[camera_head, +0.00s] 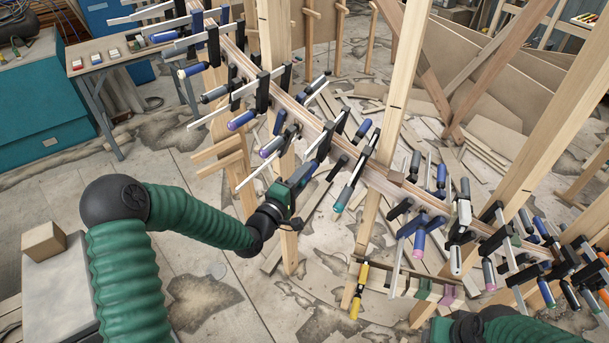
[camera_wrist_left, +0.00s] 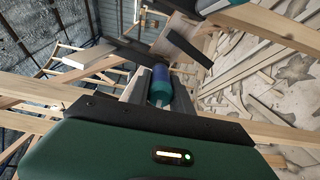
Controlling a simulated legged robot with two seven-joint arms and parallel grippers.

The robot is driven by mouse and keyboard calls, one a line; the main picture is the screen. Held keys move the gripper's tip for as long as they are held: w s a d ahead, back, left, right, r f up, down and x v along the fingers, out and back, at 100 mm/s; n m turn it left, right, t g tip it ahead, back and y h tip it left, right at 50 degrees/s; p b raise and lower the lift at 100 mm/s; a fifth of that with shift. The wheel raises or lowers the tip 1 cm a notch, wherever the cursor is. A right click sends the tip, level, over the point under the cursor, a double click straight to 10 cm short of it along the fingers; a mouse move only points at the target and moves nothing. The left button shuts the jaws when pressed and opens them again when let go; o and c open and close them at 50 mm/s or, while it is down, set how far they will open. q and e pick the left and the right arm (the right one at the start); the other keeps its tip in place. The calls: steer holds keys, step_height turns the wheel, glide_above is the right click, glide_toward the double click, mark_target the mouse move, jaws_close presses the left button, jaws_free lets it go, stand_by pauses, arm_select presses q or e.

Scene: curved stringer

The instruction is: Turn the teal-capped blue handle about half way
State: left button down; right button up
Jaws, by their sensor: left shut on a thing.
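The teal-capped blue handle (camera_wrist_left: 161,88) stands between the fingers of my left gripper (camera_wrist_left: 158,92) in the left wrist view, its teal end toward the palm. In the head view my left gripper (camera_head: 306,176) reaches the middle of the curved wooden stringer (camera_head: 325,133) and is shut on the handle, which it largely hides there. The handle belongs to a dark bar clamp on the stringer. My right gripper is out of view; only part of my right arm shows at the bottom right of the head view.
Several other clamps crowd the stringer on both sides, including a neighbouring teal-ended handle (camera_head: 343,199) just right of my gripper. A wooden upright (camera_head: 385,120) rises close to the right.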

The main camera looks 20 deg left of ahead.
arm_select(q)
steer(key=c, duration=1.4)
jaws_free()
steer(key=shift+f, duration=0.3)
steer(key=shift+o, duration=1.2)
steer(key=shift+a+r, duration=0.1)
steer(key=shift+a, duration=0.05)
steer(key=p+v, duration=0.4)
steer(key=v, duration=1.3)
steer(key=shift+w, duration=0.1)
